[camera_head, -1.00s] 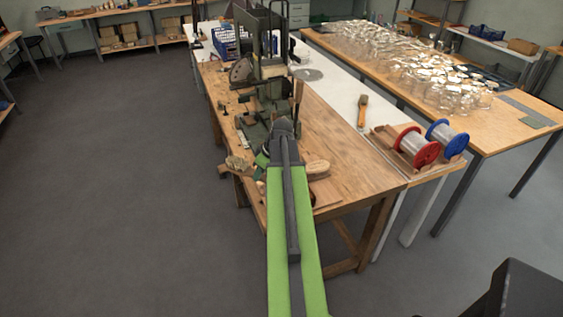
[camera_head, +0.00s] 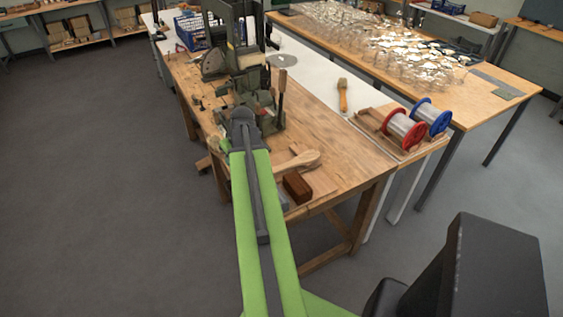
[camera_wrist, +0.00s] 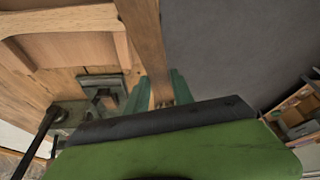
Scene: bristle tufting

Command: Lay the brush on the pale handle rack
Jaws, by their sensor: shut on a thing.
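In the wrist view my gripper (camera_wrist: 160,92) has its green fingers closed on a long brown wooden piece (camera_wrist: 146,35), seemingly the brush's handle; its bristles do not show. In the head view my own arm hides the gripper and what it holds. I cannot tell for sure which pale piece is the handle rack. The wrist view shows pale framed wood (camera_wrist: 65,48) left of the held piece.
A dark machine (camera_head: 245,60) stands on the workbench (camera_head: 325,125) beyond my arm. Red (camera_head: 405,131) and blue (camera_head: 432,117) spools sit at the right. Another brush (camera_head: 343,97) lies on the white table. Glassware covers the far table. Open floor lies left.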

